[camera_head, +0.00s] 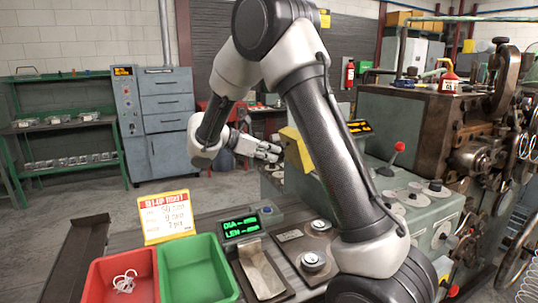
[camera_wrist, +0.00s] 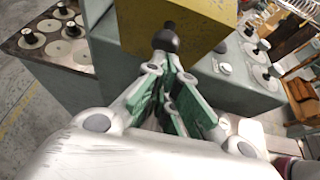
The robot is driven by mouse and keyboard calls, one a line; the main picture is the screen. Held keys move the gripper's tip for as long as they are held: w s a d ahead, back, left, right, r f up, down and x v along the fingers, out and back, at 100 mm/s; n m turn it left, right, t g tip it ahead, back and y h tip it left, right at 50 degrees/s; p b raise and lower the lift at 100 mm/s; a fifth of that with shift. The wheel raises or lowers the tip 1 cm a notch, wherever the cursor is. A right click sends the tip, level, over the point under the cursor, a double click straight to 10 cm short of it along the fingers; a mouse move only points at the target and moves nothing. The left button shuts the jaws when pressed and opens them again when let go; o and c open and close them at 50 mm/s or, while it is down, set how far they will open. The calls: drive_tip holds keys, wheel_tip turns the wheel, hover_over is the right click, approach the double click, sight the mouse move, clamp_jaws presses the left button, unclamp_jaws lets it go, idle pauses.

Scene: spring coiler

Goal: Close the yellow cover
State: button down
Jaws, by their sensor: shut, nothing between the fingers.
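The yellow cover (camera_head: 296,148) stands on the green machine, partly hidden behind my arm in the head view. In the wrist view the yellow cover (camera_wrist: 195,28) fills the top middle, with a black knob (camera_wrist: 165,38) in front of its face. My gripper (camera_head: 275,153) is to the left of the cover in the head view, its fingers pointing at it. In the wrist view my gripper (camera_wrist: 168,72) is shut and empty, its fingertips just short of the knob. I cannot tell whether they touch it.
The green machine's top (camera_head: 405,190) carries dials and a red-knobbed lever (camera_head: 396,158). In front are a red bin (camera_head: 92,280), a green bin (camera_head: 200,270), a set-up ticket (camera_head: 167,217) and a green-lit display (camera_head: 241,225). Open floor lies to the left.

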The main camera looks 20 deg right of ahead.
sight(287, 144)
drive_tip(key=shift+d+r+y, duration=0.25)
drive_tip(key=shift+r+y, duration=0.05)
drive_tip(key=shift+r, duration=0.25)
drive_tip(key=d+r+y, duration=0.5)
drive_tip(key=shift+d, duration=0.1)
drive_tip(key=d+f+y, duration=0.2)
drive_tip(key=d+y, duration=0.8)
drive_tip(key=d, duration=0.9)
drive_tip(key=shift+f, duration=0.25)
